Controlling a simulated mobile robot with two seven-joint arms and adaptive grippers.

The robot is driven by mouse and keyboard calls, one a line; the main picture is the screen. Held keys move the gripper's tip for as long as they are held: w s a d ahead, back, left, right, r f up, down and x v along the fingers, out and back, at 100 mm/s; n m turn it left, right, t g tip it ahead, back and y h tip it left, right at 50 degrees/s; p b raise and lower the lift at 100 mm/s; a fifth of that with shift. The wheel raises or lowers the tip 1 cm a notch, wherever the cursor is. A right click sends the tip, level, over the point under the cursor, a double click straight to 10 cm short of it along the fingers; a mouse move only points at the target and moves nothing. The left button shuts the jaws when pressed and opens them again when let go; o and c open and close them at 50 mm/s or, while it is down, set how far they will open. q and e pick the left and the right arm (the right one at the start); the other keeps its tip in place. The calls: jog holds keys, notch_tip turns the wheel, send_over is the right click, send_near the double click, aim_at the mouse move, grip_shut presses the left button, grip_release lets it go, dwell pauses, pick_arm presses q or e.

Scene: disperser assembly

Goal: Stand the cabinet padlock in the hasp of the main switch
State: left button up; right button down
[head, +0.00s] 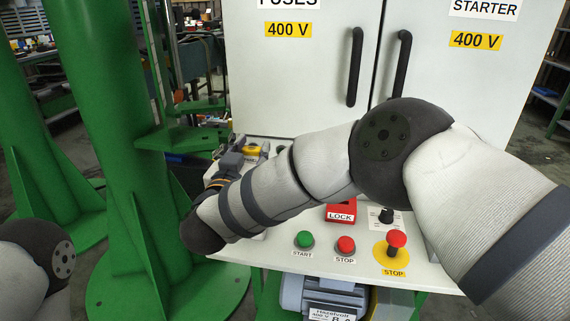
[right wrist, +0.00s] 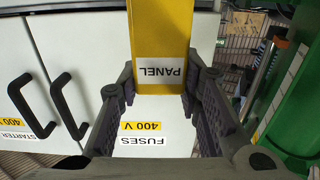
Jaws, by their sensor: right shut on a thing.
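My right gripper (head: 232,160) reaches over the back left of the console, with its fingers toward the cabinet. In the right wrist view its fingers (right wrist: 160,88) are closed on the sides of a yellow block (right wrist: 160,40) with a white label reading PANEL, upside down in that view. I take this block as the padlock; its shackle is not visible. A small yellow patch (head: 252,150) shows beside the gripper in the head view; I cannot tell whether it is the same block. I cannot make out the main switch or its hasp; my right arm covers much of the console. My left gripper is out of view.
The white cabinet (head: 300,90) with black door handles stands behind the console. The console (head: 275,250) carries a red LOCK box (head: 341,212), a black knob (head: 386,215), green START (head: 304,240) and red STOP (head: 346,244) buttons and a red mushroom button (head: 396,239). A green column (head: 105,90) stands at the left.

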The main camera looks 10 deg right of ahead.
jog(key=shift+w+a+r, duration=0.15)
jog(key=shift+r, duration=0.05)
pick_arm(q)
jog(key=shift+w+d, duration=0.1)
pick_arm(e)
jog(key=shift+w, duration=0.1)
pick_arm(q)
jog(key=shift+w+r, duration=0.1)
pick_arm(e)
jog(key=shift+r, duration=0.1)
jog(key=shift+f+b, duration=0.75)
jog(key=shift+f, duration=2.3)
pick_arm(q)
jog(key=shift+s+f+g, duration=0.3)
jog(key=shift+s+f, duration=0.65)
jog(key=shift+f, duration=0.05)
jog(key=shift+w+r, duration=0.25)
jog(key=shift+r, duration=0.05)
pick_arm(e)
jog(key=shift+r, duration=0.15)
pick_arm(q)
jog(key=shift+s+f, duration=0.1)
pick_arm(e)
jog(key=shift+f, duration=0.3)
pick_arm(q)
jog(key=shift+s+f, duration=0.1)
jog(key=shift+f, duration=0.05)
pick_arm(e)
jog(key=shift+f, duration=0.3)
